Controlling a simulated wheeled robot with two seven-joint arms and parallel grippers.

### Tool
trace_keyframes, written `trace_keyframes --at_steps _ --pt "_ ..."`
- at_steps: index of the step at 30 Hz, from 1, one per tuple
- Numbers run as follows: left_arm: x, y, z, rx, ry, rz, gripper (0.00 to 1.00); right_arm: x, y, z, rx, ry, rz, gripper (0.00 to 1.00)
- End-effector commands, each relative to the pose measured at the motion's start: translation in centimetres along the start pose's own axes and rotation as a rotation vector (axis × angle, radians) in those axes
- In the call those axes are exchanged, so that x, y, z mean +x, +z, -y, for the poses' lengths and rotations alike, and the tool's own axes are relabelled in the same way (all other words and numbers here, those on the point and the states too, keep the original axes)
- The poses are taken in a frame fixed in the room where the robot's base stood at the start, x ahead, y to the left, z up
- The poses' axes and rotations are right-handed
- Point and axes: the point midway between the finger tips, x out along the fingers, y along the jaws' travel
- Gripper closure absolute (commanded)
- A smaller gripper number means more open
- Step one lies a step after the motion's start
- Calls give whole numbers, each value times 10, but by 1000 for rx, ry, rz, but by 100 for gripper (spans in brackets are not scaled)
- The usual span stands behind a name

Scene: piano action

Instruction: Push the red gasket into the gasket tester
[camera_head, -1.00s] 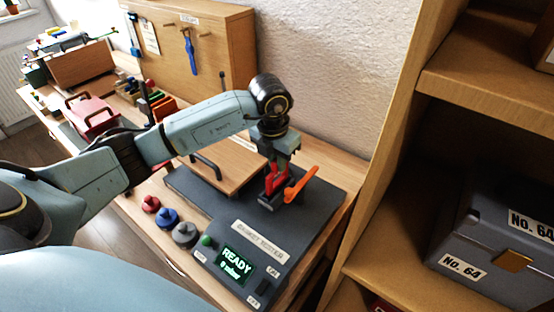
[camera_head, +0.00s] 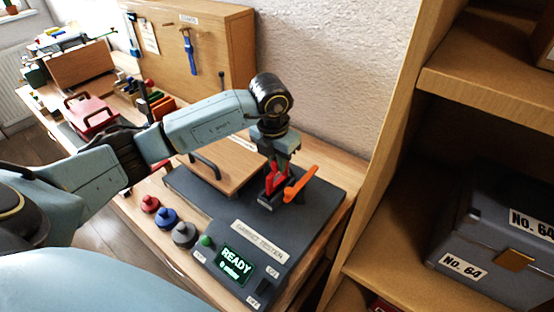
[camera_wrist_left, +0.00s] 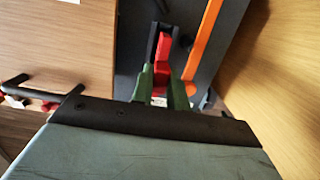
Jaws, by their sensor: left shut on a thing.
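The gasket tester (camera_head: 222,212) is a dark grey slab on the bench, with a green-lit screen (camera_head: 235,264) reading READY. An orange lever (camera_head: 301,185) stands at its far end, just right of my left gripper. My left gripper (camera_head: 268,198) points down over that end, close to the tester's surface. It is shut on a red piece (camera_wrist_left: 160,88), which looks like the red gasket and is mostly hidden between the green fingers. More red (camera_wrist_left: 162,45) shows beyond the fingertips, beside a black part. I cannot tell how far it sits in the tester. My right gripper is out of view.
Red, blue and grey knobbed pieces (camera_head: 168,217) stand left of the tester. A wooden shelf with a grey case (camera_head: 490,235) rises at the right, and a wall stands behind.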

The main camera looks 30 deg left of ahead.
Motion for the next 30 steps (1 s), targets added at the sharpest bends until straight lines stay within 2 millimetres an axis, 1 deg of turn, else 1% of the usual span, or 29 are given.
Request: trace_keyframes --at_steps 8,24,30 --pt "2 0 0 0 0 0 100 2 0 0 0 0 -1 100" --pt "15 -2 0 0 -1 1 100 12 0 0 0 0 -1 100" --pt "15 -2 0 0 -1 1 100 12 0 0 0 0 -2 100"
